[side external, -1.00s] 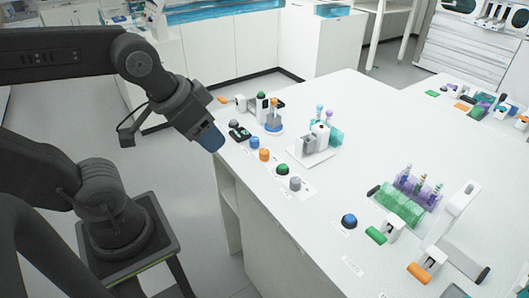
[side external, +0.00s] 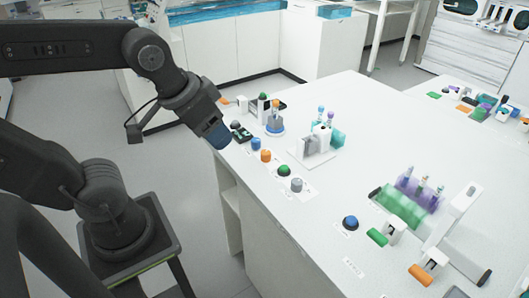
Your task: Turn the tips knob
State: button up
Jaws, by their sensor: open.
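Several coloured knobs stand in a row along the near left edge of the white bench: a blue knob (side external: 256,144), an orange knob (side external: 266,156), a green knob (side external: 284,170) and a grey knob (side external: 297,185). Another blue knob (side external: 350,223) stands apart, further along the edge. The labels are too small to read, so I cannot tell which is the tips knob. My gripper (side external: 219,136) is open, its blue end pointing down at the bench's left edge, left of the blue knob and apart from it. Its fingers are hard to make out.
A white device with coloured tubes (side external: 314,146) stands behind the knobs. A green and purple tube rack (side external: 403,208) stands at the right, with green and orange cylinders (side external: 420,275) in front. The middle of the bench (side external: 350,110) is clear.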

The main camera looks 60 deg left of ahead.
jog(key=w+d+n+g, duration=0.2)
jog(key=w+n+g, duration=0.1)
jog(key=w, duration=0.6)
jog(key=n+g, duration=0.2)
jog(key=n, duration=0.1)
send_near(297, 181)
jog(key=f, duration=1)
jog(key=shift+w, duration=0.2)
jog(key=c, duration=0.9)
